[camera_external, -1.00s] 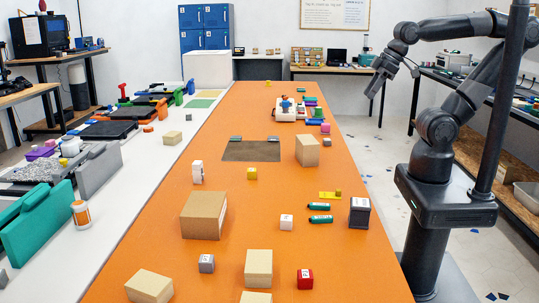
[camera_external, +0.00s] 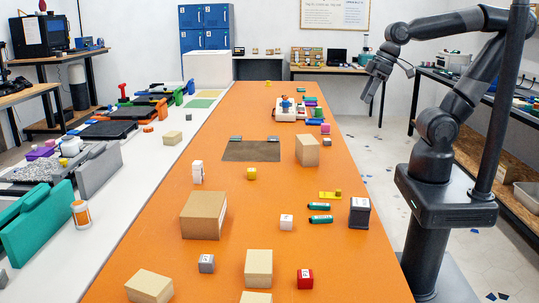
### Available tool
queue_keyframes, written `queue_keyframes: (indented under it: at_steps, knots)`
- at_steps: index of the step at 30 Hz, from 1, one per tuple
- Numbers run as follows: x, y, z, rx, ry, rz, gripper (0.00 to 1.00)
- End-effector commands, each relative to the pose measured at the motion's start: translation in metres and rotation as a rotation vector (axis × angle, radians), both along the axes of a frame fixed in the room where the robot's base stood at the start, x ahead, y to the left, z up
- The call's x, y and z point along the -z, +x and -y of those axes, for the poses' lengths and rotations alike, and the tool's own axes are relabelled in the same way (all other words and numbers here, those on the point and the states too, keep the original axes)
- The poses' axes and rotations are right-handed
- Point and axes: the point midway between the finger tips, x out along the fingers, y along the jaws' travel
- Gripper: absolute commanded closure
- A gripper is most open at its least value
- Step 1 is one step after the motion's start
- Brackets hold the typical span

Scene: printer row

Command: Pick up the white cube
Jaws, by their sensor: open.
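The white cube (camera_external: 286,222) sits on the orange table (camera_external: 262,112), right of the large brown box and left of two green cylinders. It stands clear of the things around it. My gripper (camera_external: 370,98) is up in the air at the right, beyond the table's right edge, pointing down and empty. It is far behind and above the white cube. Its jaws are open, though the fingers are small in this view.
Near the cube are a brown box (camera_external: 204,215), green cylinders (camera_external: 320,206), a dark box (camera_external: 359,212), a grey cube (camera_external: 207,263), a red cube (camera_external: 305,278) and a tan block (camera_external: 258,267). A white stacked block (camera_external: 198,172) and yellow cube (camera_external: 252,173) stand farther back.

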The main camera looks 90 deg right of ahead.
Motion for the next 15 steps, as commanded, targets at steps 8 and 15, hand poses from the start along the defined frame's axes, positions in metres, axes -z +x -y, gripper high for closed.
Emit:
queue_keyframes:
  at_steps: [8, 15]
  knots:
    - [0.034, 0.045, -0.047, 0.138, 0.254, -0.225, 0.45]
    - [0.067, 0.085, -0.088, 0.291, 0.472, -0.422, 0.45]
